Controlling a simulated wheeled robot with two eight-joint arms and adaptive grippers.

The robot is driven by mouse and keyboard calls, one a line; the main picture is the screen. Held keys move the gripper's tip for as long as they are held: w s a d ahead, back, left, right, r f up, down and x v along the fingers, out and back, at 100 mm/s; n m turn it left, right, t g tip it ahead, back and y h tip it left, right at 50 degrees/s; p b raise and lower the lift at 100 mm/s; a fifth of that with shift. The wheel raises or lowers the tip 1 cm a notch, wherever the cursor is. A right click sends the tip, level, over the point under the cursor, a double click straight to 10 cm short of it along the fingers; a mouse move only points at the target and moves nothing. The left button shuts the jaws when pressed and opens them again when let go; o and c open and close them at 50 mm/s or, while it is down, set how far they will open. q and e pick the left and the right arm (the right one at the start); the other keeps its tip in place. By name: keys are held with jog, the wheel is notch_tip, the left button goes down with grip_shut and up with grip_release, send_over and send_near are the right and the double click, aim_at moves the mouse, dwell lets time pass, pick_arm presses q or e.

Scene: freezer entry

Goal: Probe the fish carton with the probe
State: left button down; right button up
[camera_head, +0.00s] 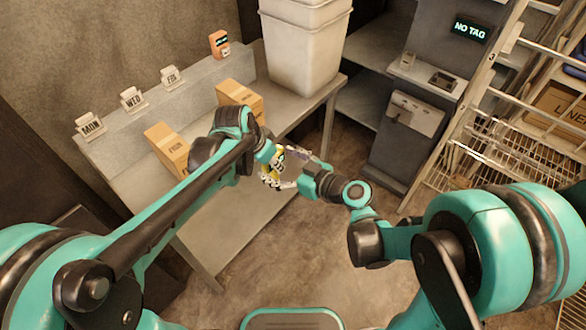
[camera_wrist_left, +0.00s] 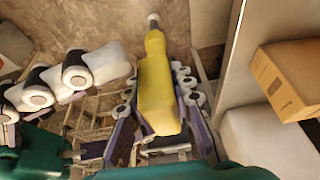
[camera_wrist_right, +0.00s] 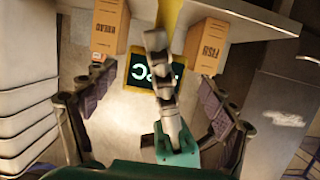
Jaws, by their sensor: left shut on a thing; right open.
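The fish carton (camera_head: 168,148) stands on the steel table's left part; its FISH label shows upside down in the right wrist view (camera_wrist_right: 208,48). The yellow probe (camera_wrist_left: 155,88) is between the left gripper's pads, its thin grey end pointing away from the wrist. My left gripper (camera_head: 270,168) is shut on the probe, beside the table's front edge. My right gripper (camera_head: 297,168) is open and close to the left one. In the right wrist view a dark display reading "C" (camera_wrist_right: 140,72) and part of the left gripper lie between its fingers. I cannot tell whether they touch.
A bread carton (camera_head: 240,98) stands nearer the white bins (camera_head: 303,55). Day cards (camera_head: 132,98) and an orange device (camera_head: 219,43) sit on the raised back ledge. A wire rack (camera_head: 500,135) and a grey cabinet (camera_head: 405,130) are at right. The floor in front is clear.

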jog(key=shift+x, duration=1.6)
jog(key=c, duration=1.4)
pick_arm(q)
jog(key=c, duration=1.2)
grip_release()
jog(key=shift+d, duration=0.1)
pick_arm(e)
jog(key=shift+s+a, duration=0.1)
pick_arm(q)
jog(key=shift+r, duration=0.1)
